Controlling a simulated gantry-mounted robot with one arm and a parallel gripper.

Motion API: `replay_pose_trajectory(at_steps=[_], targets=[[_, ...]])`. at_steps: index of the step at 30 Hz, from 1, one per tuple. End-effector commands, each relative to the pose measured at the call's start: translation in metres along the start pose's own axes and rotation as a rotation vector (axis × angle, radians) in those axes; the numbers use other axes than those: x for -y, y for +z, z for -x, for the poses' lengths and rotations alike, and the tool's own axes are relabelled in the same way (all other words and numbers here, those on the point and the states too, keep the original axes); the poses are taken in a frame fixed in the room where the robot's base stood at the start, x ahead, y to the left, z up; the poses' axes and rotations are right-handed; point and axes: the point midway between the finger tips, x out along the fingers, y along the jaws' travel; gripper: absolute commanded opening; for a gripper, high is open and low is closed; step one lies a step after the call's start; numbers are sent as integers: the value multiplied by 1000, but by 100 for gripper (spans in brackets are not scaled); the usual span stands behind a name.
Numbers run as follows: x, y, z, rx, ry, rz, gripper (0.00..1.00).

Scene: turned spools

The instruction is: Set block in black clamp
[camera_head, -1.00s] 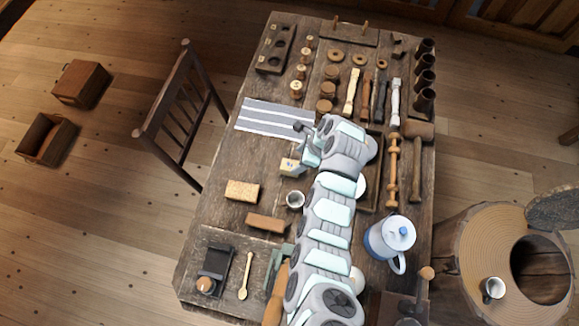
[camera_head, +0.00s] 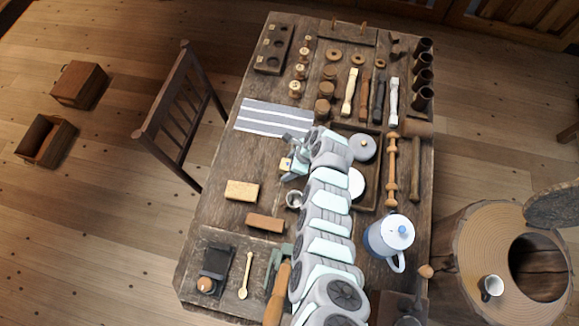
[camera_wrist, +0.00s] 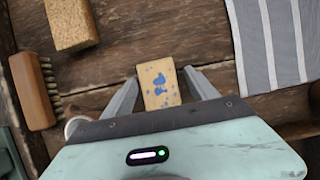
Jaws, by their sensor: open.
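The block (camera_wrist: 158,84) is small and pale wood with blue paint marks in the wrist view. It lies on the table between the two fingers of my gripper (camera_wrist: 162,82). My gripper is open, with a finger on either side of the block and small gaps seen. In the head view, only a bit of the block (camera_head: 285,164) shows beside my gripper (camera_head: 291,168). A black device with a round wooden knob, which looks like the black clamp (camera_head: 217,261), stands at the front left of the table, apart from my gripper.
A cork block (camera_head: 242,191), a wooden brush (camera_head: 265,222) and a small cup (camera_head: 294,199) lie between my gripper and the black clamp. A striped cloth (camera_head: 268,118) lies behind my gripper. A wooden spoon (camera_head: 246,277) lies right of the clamp.

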Motion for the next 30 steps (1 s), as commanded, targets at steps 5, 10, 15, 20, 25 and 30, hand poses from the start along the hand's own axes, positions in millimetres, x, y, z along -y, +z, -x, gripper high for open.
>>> replay_pose_trajectory(at_steps=[5, 10, 15, 20, 25, 30], targets=[[0, 0, 0, 0, 0, 0, 57], [0, 0, 0, 0, 0, 0, 43], [0, 0, 0, 0, 0, 0, 29], [0, 0, 0, 0, 0, 0, 16], [0, 0, 0, 0, 0, 0, 2], [0, 0, 0, 0, 0, 0, 0]])
